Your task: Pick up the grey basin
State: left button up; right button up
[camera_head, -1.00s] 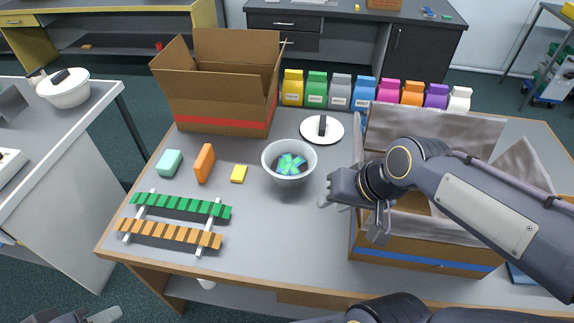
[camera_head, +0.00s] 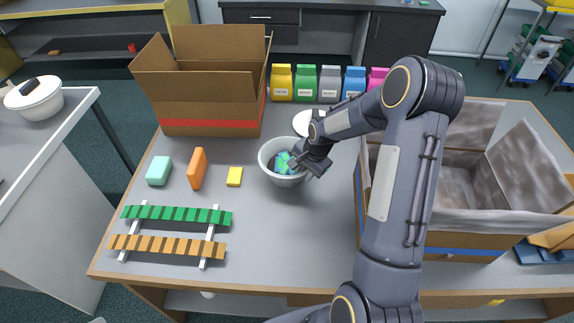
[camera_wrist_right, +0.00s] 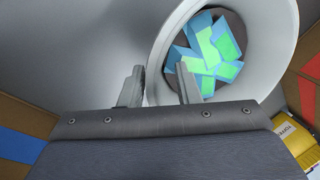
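The grey basin (camera_head: 268,160) is a round, light bowl in the middle of the table, upright, with several blue-green packets (camera_head: 284,163) inside. In the right wrist view the basin (camera_wrist_right: 280,55) fills the upper right. My right gripper (camera_head: 312,165) is at the basin's right rim. In the wrist view its two fingers (camera_wrist_right: 160,86) are apart, one outside the wall and one over the inside, with the rim between them; contact cannot be told.
An open cardboard box (camera_head: 200,127) stands behind left, and a lined box (camera_head: 450,240) stands right, partly behind my right arm. Colored bags (camera_head: 305,85) line the back. A teal block (camera_head: 159,170), orange block (camera_head: 197,168), yellow block (camera_head: 234,176) and slatted racks (camera_head: 170,246) lie left.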

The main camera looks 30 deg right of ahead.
aim_at(302, 176)
jog(key=p+x, duration=0.1)
jog(key=x, duration=0.3)
jog(key=shift+w+d+f, duration=0.1)
jog(key=shift+w+d, duration=0.05)
jog(key=shift+c, duration=0.4)
grip_shut()
